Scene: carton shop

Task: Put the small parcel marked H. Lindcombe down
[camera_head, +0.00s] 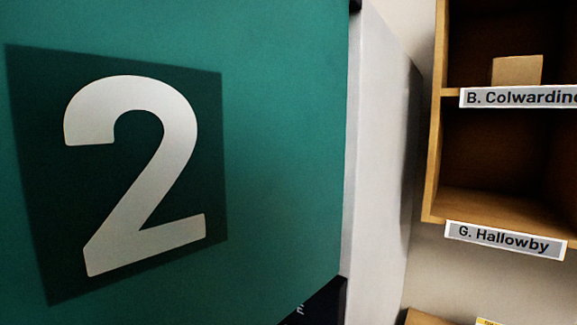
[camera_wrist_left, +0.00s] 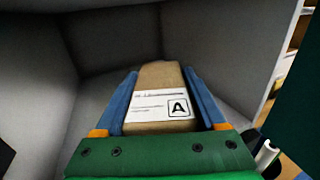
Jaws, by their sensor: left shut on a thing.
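In the left wrist view a small brown parcel (camera_wrist_left: 158,82) sits between the blue fingers of my left gripper (camera_wrist_left: 160,74), which is shut on it. The parcel has a white label with a boxed letter A; the name on it is too small to read surely. Grey walls stand around and beyond the parcel, like the inside of a bin or locker. Whether the parcel touches a surface below cannot be told. Neither gripper shows in the head view, and my right gripper is in no view.
A green panel (camera_head: 285,130) marked 2 fills much of the head view, with a pale grey wall (camera_head: 378,170) beside it. At right are wooden pigeonholes (camera_head: 432,190) labelled B. Colwardine and G. Hallowby. The upper one holds a small carton (camera_head: 517,70); the lower one looks empty.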

